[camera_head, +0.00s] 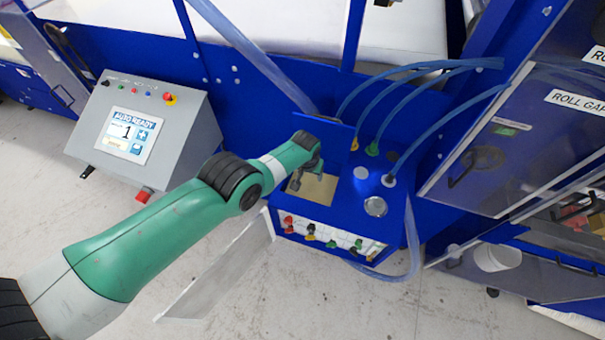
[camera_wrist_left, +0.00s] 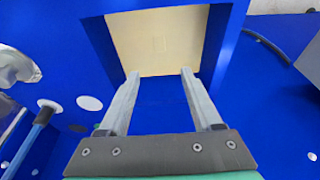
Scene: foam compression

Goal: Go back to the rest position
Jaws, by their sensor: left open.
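My left arm reaches in from the left in the head view, and its gripper (camera_head: 294,185) is over the blue machine top, by a square opening with a beige floor (camera_head: 318,190). In the left wrist view my left gripper (camera_wrist_left: 160,73) is open, with its two grey fingers apart and nothing between them. The fingertips point at the beige surface (camera_wrist_left: 157,40) inside the blue-walled opening. My right gripper is not in view.
A grey control box (camera_head: 148,128) with a lit screen stands at the left. Blue hoses (camera_head: 400,88) run into the machine top. A cabinet with handles (camera_head: 500,140) is at the right.

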